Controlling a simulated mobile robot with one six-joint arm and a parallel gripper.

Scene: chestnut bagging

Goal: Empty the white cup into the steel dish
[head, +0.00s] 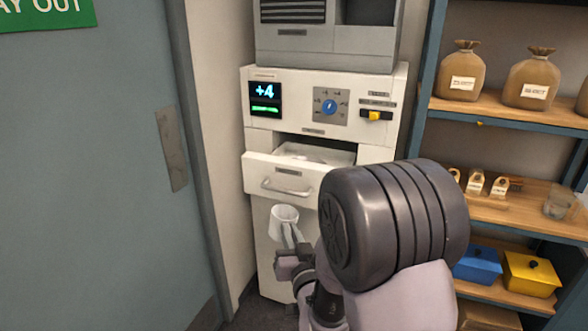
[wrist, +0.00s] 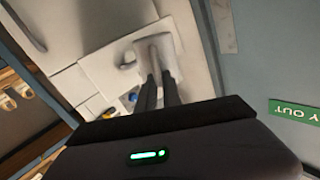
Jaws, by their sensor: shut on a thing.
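The white cup (head: 284,214) is held in front of the white machine, just below its pulled-out drawer. Its mouth points roughly upward in the head view, and I cannot make out what is inside. My gripper (head: 292,238) is shut on the cup, reaching it from below and to the right. In the wrist view, the two dark fingers (wrist: 159,88) meet the cup (wrist: 155,48) on its near side. I cannot pick out a steel dish in either view; the drawer's inside is only partly visible.
The white machine (head: 330,82) has a lit display reading +4, a dial and a yellow switch. Its open drawer (head: 285,180) juts out above the cup. A grey door (head: 90,180) stands left. Shelves (head: 500,212) at right hold sacks, a glass, and blue and yellow boxes.

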